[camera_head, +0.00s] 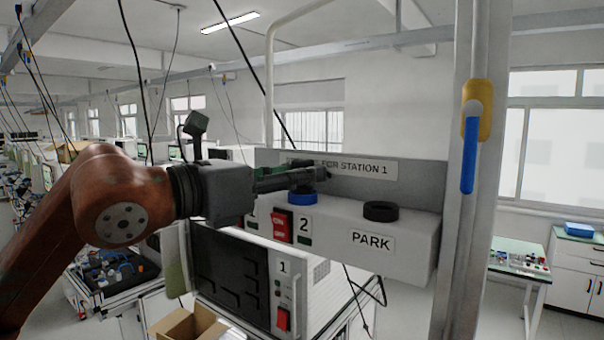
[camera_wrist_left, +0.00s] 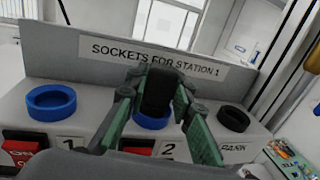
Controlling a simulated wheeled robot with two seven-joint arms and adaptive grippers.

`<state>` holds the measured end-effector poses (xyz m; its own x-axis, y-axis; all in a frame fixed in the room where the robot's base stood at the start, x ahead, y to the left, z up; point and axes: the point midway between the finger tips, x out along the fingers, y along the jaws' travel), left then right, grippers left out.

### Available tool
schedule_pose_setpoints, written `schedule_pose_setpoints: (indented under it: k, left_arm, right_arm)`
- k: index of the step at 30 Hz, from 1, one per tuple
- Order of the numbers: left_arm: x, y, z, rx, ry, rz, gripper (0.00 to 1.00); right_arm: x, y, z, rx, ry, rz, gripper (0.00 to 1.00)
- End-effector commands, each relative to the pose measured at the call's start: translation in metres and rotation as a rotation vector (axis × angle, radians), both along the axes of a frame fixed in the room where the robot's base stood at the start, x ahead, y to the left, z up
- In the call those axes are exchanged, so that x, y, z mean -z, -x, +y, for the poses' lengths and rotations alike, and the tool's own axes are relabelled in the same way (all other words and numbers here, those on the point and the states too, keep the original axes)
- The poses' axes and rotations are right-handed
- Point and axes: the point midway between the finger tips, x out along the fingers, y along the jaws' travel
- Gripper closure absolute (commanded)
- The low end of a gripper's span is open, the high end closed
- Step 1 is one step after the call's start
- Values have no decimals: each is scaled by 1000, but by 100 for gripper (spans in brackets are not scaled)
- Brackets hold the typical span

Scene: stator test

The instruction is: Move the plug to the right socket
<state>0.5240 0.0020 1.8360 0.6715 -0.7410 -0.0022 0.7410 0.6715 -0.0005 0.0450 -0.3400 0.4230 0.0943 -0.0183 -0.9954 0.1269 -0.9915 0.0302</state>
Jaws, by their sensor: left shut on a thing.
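My left gripper (camera_head: 303,179) is shut on the black plug (camera_wrist_left: 157,92), which is upright between the green-sided fingers. The plug is over the middle blue socket (camera_head: 301,198), labelled 2, which also shows in the wrist view (camera_wrist_left: 148,123). I cannot tell whether the plug's lower end is inside the ring or just above it. The left blue socket (camera_wrist_left: 51,103), by label 1, is empty; my gripper hides it in the head view. The black ring socket at the right (camera_head: 381,211), labelled PARK, is empty and also shows in the wrist view (camera_wrist_left: 234,118). My right gripper is not in view.
The grey socket box has an upright back panel (camera_head: 412,183) reading "SOCKETS FOR STATION 1" close behind the plug. A red switch (camera_head: 282,226) is on its front. A vertical post (camera_head: 459,200) with a blue-handled tool stands to the right. A white-framed test unit (camera_head: 240,275) is below.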

Motion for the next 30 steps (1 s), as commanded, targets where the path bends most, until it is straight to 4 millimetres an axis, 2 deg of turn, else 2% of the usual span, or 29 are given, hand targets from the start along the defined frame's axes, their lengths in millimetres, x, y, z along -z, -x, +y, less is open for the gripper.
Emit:
schedule_pose_setpoints:
  k: [8,9,17,26,30]
  left_arm:
    - [1,0,0,0,0,0,100]
    - [1,0,0,0,0,0,77]
    - [1,0,0,0,0,0,59]
    - [1,0,1,0,0,0,58]
    - [1,8,10,-1,0,0,58]
  right_arm:
    - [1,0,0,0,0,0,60]
    - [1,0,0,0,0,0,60]
    - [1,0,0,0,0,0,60]
    - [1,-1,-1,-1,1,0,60]
    - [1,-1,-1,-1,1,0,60]
